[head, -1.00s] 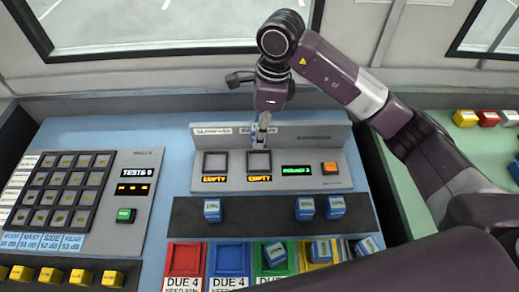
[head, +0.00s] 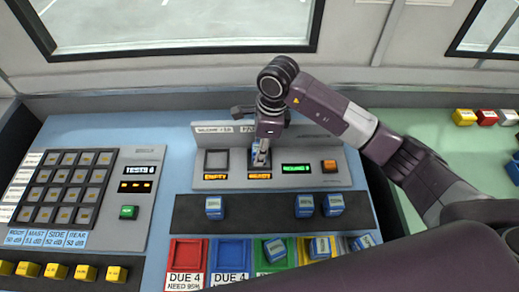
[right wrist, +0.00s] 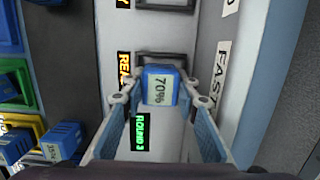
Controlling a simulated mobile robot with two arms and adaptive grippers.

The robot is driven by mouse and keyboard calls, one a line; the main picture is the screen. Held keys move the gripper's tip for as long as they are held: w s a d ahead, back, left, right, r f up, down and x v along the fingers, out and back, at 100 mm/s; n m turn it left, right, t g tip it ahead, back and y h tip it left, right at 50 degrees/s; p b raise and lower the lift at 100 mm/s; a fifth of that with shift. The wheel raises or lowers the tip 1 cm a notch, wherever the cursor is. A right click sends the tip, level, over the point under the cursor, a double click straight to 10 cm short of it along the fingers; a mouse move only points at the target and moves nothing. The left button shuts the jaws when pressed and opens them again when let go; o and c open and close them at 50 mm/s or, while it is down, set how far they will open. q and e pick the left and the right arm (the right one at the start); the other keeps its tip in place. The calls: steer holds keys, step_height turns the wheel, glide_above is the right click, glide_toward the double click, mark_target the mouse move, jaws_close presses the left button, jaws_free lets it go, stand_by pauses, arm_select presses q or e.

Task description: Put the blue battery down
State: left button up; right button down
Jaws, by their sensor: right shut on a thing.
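The blue battery (right wrist: 159,88), with a white 70% label, is between the fingertips of my right gripper (head: 261,158). In the right wrist view the fingers (right wrist: 160,101) stand on both sides of it. The battery is at the right-hand square slot (right wrist: 165,57) of the grey charger panel (head: 330,146) and covers part of it; I cannot tell how deep it sits. The display under this slot reads READY (head: 259,177). The left slot (head: 216,161) is vacant and its display reads EMPTY. My left gripper is not in view.
Several other blue batteries stand on the dark strip (head: 262,228) in front of the panel and in the coloured trays (head: 231,257). An orange button (head: 329,166) is at the panel's right. A keypad (head: 69,188) is at the left. The panel's raised back wall is close behind the gripper.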

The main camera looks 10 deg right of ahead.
steer(key=c, duration=1.8)
jaws_free()
steer(key=shift+o, duration=0.2)
steer(key=shift+r+p, duration=0.2)
steer(key=shift+p, duration=0.1)
steer(key=r+b, duration=0.1)
steer(key=r, duration=0.2)
steer(key=d+r+b, duration=0.1)
steer(key=r, duration=0.3)
steer(key=r+b, duration=0.1)
steer(key=r, duration=0.2)
steer(key=shift+s+d+r, duration=0.1)
steer(key=shift+d+r, duration=0.1)
steer(key=shift+d, duration=0.1)
steer(key=shift+d+r, duration=0.1)
steer(key=shift+r, duration=0.55)
steer(key=shift+s, duration=0.1)
